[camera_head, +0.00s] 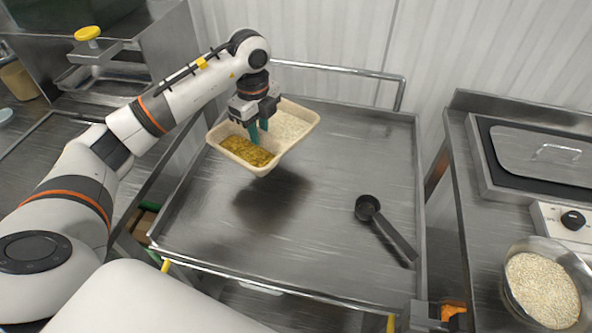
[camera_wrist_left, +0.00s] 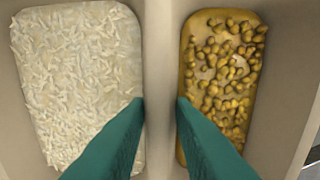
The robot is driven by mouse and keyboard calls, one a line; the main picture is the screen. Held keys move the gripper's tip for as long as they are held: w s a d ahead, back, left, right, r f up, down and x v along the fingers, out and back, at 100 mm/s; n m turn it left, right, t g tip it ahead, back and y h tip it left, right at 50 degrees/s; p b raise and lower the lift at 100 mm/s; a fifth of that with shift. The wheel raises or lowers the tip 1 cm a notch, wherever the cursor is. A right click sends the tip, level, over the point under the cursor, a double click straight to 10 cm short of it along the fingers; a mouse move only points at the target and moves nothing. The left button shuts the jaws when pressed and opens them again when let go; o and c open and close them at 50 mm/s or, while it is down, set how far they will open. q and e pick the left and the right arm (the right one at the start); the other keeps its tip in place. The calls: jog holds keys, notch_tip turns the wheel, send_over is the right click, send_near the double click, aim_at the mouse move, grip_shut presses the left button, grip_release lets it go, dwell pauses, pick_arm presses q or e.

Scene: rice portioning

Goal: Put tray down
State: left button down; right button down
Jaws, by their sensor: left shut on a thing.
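The tray (camera_head: 301,119) is a pale two-compartment one. One compartment holds white rice (camera_wrist_left: 78,75) and the other holds a yellow-brown food (camera_head: 246,151) in small lumps. My left gripper (camera_head: 257,134) is shut on the tray's middle divider (camera_wrist_left: 160,85), with one green finger on each side of it. The tray hangs above the metal cart, towards its back left, and a dark shadow lies on the cart top below it. In the left wrist view the fingers reach down into both compartments beside the divider. My right gripper does not show clearly.
The metal cart top (camera_head: 330,255) is mostly clear. A black scoop (camera_head: 385,227) lies on its right half. A bowl of rice (camera_head: 541,289) and a lidded metal unit (camera_head: 545,155) stand on the right counter. A rail (camera_head: 340,70) runs along the cart's back.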

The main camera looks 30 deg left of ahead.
pick_arm(q)
notch_tip(320, 180, down, 10)
jog(key=shift+r+p, duration=0.25)
jog(key=shift+p, duration=0.5)
jog(key=c, duration=1.2)
grip_release()
jog(key=shift+c, duration=0.2)
jog(key=shift+r, duration=0.1)
notch_tip(320, 180, up, 12)
jog(key=shift+f+b, duration=0.1)
jog(key=shift+b, duration=1)
